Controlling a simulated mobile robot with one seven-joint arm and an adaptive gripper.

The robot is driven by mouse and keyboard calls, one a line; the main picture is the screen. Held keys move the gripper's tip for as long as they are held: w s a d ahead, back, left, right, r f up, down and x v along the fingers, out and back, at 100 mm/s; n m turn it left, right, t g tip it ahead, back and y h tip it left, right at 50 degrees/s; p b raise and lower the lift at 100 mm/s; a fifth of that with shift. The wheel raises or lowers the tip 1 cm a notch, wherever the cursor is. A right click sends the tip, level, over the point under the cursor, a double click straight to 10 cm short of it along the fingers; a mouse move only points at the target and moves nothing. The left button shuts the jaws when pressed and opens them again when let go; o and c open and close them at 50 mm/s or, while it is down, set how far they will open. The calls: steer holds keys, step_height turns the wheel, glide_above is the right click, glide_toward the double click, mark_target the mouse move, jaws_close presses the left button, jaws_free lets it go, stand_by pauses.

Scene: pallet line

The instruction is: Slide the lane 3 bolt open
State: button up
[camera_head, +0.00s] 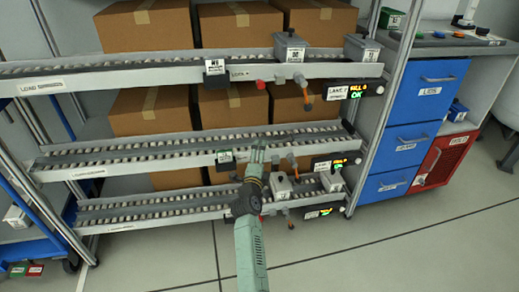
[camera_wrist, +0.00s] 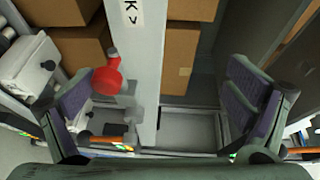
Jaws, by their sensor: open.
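The rack's lane rails carry bolts with red knobs. One red knob (camera_head: 260,84) is on the top rail and another (camera_head: 262,219) is below the bottom rail; the middle rail's knob is hidden behind my gripper in the head view. I cannot read which is lane 3. My gripper (camera_head: 257,152) is open and empty in front of the middle rail. In the wrist view, a red knob (camera_wrist: 107,80) on a short stem lies between the open fingers, closer to the left finger, beside the pale rail (camera_wrist: 150,70) marked "K>". No finger is clearly touching it.
Orange-tipped levers (camera_head: 307,101) and grey blocks (camera_head: 289,48) sit along the rails. Cardboard boxes (camera_head: 235,105) fill the upper lanes. A lit display (camera_head: 336,161) stands right of the middle rail. Blue drawers (camera_head: 428,90) stand right of the rack. The floor in front is clear.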

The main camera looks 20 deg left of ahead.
steer(key=shift+t+y, duration=0.3)
steer(key=shift+t, duration=0.1)
steer(key=r, duration=0.5)
steer(key=shift+a+r, duration=0.3)
step_height(320, 180, down, 4)
steer(key=shift+d+r+g, duration=0.1)
steer(key=shift+g, duration=0.3)
steer(key=shift+c, duration=0.5)
steer(key=shift+s+d+p, duration=0.1)
steer(key=shift+s+p, duration=0.3)
steer(key=shift+p, duration=0.15)
steer(key=c, duration=0.4)
steer(key=shift+p+v, duration=0.65)
steer(key=shift+v, duration=0.25)
steer(key=shift+c, duration=0.5)
steer(key=shift+s+d+r, duration=0.1)
steer(key=shift+s+r, duration=0.1)
steer(key=shift+s, duration=0.15)
steer(key=shift+c, duration=1)
steer(key=f+p+v, duration=0.2)
steer(key=p+v, duration=0.2)
steer(key=v, duration=0.5)
steer(key=shift+s+p, duration=0.2)
steer(key=shift+p, duration=0.1)
